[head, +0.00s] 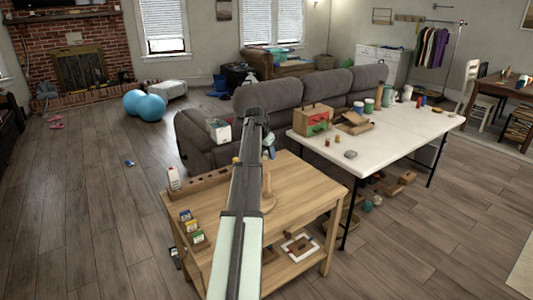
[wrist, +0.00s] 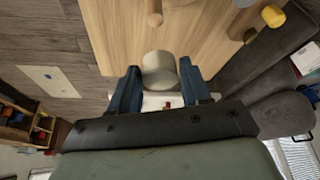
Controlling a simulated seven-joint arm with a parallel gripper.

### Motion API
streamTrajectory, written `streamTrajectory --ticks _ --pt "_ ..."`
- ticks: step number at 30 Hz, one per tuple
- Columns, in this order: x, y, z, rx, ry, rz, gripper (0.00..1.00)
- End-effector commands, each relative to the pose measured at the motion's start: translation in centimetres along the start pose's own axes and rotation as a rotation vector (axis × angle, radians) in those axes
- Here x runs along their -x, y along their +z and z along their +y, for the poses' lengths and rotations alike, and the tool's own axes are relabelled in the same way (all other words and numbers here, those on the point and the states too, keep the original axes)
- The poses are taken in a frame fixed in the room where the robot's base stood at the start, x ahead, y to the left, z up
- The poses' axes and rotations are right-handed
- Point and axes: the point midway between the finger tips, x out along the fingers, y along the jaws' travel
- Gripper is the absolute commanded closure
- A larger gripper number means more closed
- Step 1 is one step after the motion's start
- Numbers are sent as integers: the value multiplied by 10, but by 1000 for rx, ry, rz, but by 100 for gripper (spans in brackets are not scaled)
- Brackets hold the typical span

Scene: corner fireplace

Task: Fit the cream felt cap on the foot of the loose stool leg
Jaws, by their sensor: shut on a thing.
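In the wrist view, the cream felt cap (wrist: 160,72), a short pale cylinder, sits between the two blue fingers of my gripper (wrist: 161,76), which is shut on it. A round wooden peg, likely the loose stool leg (wrist: 154,12), shows beyond the cap near the top edge, apart from it. In the head view, an upright wooden peg (head: 267,184) stands right of my arm on the wooden table (head: 305,187). My arm hides most of my gripper there; a blue finger (head: 270,152) shows. The cap cannot be made out in the head view.
A wooden rack (head: 201,186) and small coloured boxes (head: 190,226) line the table's left side. A white table (head: 400,135) with jars and boxes stands to the right. A grey sofa (head: 285,105) is behind. A yellow piece (wrist: 272,16) shows in the wrist view.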

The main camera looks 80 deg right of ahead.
Motion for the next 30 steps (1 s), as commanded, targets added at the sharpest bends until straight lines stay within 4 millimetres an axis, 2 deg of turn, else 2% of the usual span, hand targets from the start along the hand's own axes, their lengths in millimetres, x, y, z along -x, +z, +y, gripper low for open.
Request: streamTrajectory --ticks 8,30 --pt "-10 4 0 -1 1 -1 77" --pt "-57 24 0 -1 1 -1 77"
